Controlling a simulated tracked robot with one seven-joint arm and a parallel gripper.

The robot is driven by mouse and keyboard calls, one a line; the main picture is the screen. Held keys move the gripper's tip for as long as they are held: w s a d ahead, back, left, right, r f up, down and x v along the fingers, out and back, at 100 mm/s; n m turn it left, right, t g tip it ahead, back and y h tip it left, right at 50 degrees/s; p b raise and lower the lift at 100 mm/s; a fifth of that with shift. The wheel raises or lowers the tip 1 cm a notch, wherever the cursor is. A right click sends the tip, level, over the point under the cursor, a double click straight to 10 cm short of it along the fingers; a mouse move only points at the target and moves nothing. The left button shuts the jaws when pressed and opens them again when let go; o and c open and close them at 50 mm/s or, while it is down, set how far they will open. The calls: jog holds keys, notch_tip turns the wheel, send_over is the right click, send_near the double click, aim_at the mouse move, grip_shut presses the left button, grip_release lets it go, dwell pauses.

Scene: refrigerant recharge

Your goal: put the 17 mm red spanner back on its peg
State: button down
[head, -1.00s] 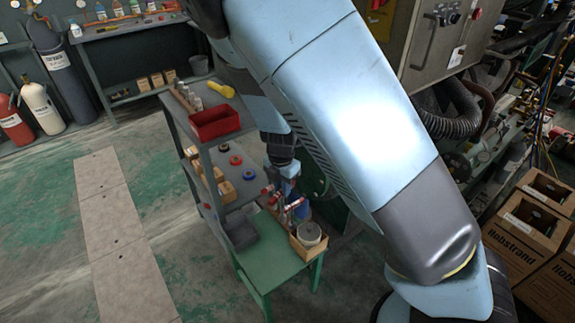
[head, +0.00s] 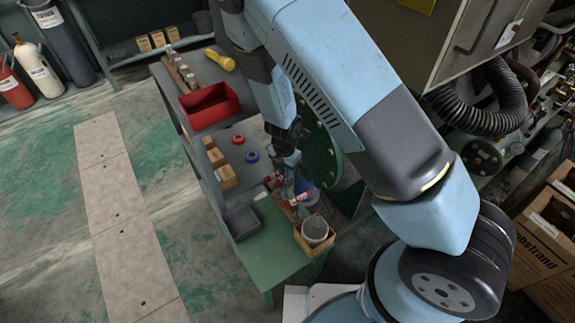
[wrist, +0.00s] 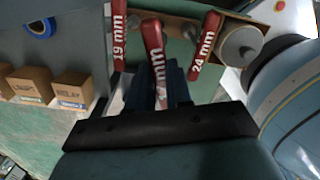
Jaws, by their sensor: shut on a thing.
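In the wrist view my gripper (wrist: 158,88) is shut on a red spanner (wrist: 153,38) with white lettering. Only "mm" can be read on it; the number is hidden. A red spanner marked 19 mm (wrist: 119,40) is left of it, and one marked 24 mm (wrist: 205,45) is to its right. The held spanner's lower part is hidden between the fingers, and no bare peg can be made out. In the head view my gripper (head: 287,178) is low over the green bench end (head: 262,262), among the red spanners (head: 276,180).
A wooden box with a grey roll (head: 315,231) stands close in front of my gripper. A dark tray (head: 241,221) is at left.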

jog(key=shift+w+d+f, duration=0.15)
jog(key=shift+d+f, duration=0.05)
jog(key=shift+f, duration=0.45)
jog(key=shift+w+d+f, duration=0.1)
jog(key=shift+d+f, duration=0.05)
jog(key=shift+f, duration=1.45)
jog(key=shift+w+f, duration=0.1)
jog(key=shift+f, duration=1.15)
jog(key=c, duration=1)
grip_release()
jog(key=shift+o, duration=0.2)
jog(key=shift+d+r, duration=0.1)
jog(key=shift+r, duration=0.1)
jog(key=shift+r, duration=1.15)
jog(key=r, duration=1.1)
jog(key=shift+s+a, duration=0.2)
